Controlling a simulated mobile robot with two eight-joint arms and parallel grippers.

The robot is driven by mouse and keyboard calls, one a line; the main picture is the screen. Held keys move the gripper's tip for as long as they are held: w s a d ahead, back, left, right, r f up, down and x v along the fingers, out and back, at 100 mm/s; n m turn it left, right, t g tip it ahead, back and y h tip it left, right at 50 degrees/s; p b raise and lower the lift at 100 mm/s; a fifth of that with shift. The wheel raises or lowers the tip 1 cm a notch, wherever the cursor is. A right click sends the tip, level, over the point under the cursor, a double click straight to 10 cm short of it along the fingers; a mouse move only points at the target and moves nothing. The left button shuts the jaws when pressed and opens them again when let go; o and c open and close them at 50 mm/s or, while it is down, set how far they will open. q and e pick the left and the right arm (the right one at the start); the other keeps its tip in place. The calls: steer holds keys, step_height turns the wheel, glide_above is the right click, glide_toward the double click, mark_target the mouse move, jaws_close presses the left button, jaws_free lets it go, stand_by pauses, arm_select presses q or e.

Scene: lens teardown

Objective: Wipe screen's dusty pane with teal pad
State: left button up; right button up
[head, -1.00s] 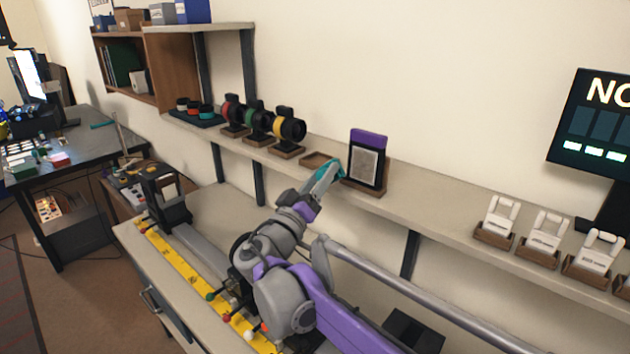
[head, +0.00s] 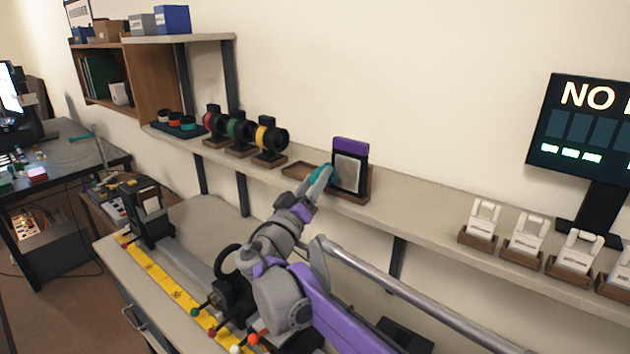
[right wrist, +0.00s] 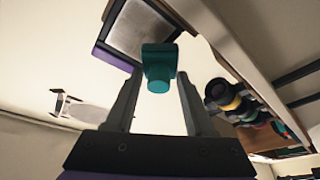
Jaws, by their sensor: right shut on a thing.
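The screen (head: 350,172) stands upright in a wooden holder on the wall shelf. It has a dark frame, a purple top strip and a dull grey, dusty-looking pane. My right gripper (head: 319,182) is shut on the teal pad (head: 322,172), just left of the screen at its lower left edge. In the right wrist view the teal pad (right wrist: 158,65) sits between the fingertips, overlapping the lower edge of the grey pane (right wrist: 136,30). I cannot tell whether the pad touches the pane. My left gripper is not in view.
An empty wooden tray (head: 298,169) lies left of the screen. Beyond it stand several lens-like rings on stands (head: 270,141). White pieces in wooden holders (head: 481,221) stand to the right, below a dark monitor (head: 580,130). The shelf between is clear.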

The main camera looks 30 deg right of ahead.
steer(key=shift+w+d, duration=0.35)
steer(key=shift+d, duration=0.5)
steer(key=shift+s, duration=0.15)
